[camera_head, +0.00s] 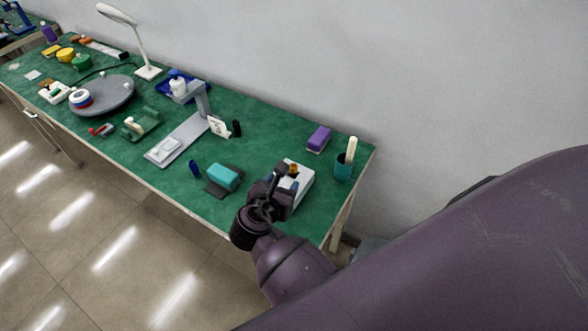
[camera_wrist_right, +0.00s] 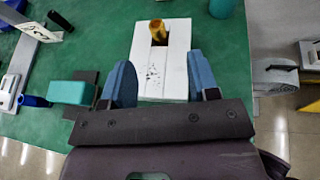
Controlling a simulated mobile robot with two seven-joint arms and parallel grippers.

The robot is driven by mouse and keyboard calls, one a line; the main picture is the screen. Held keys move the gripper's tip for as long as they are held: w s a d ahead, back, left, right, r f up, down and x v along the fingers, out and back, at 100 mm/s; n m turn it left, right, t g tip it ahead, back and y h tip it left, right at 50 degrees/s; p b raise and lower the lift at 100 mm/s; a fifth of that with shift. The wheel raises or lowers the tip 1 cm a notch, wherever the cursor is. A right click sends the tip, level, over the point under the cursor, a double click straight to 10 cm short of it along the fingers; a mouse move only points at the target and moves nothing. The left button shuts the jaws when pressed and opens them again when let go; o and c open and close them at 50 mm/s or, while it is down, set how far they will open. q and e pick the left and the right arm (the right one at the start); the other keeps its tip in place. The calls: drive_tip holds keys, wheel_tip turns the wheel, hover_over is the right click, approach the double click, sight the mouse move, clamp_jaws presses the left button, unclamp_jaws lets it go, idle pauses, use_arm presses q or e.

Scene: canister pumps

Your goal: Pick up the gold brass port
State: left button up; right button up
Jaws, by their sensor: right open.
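The gold brass port (camera_wrist_right: 157,27) stands at the far end of a white block (camera_wrist_right: 150,70) in the right wrist view, over a dark slot. In the head view the brass port (camera_head: 293,169) shows small at the block's far end, just beyond my right gripper (camera_head: 275,184). In the right wrist view my right gripper (camera_wrist_right: 160,85) is open, with its blue fingers spread on either side of the white block's near part. The port is ahead of the fingertips and apart from them. My left gripper is not in view.
On the green table (camera_head: 255,150), a teal block (camera_head: 224,177) on a dark pad lies left of the white block. A teal cup (camera_head: 343,168) and a purple block (camera_head: 319,138) stand to the right and behind. A grey stand (camera_head: 185,135) is farther left.

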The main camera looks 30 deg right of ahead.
sight(292, 168)
drive_tip(key=shift+w+d+f+n, duration=0.1)
drive_tip(key=shift+w+d+n, duration=0.1)
drive_tip(key=shift+n, duration=0.1)
drive_tip(key=x, duration=0.5)
drive_tip(key=shift+a+f+b+x, duration=0.1)
drive_tip(key=shift+a+b+x, duration=0.05)
drive_tip(key=shift+x, duration=1.2)
drive_tip(key=shift+a+f+b+x, duration=0.1)
drive_tip(key=shift+b+x, duration=0.05)
drive_tip(key=shift+x, duration=1.2)
drive_tip(key=shift+w, duration=0.15)
drive_tip(key=c, duration=1)
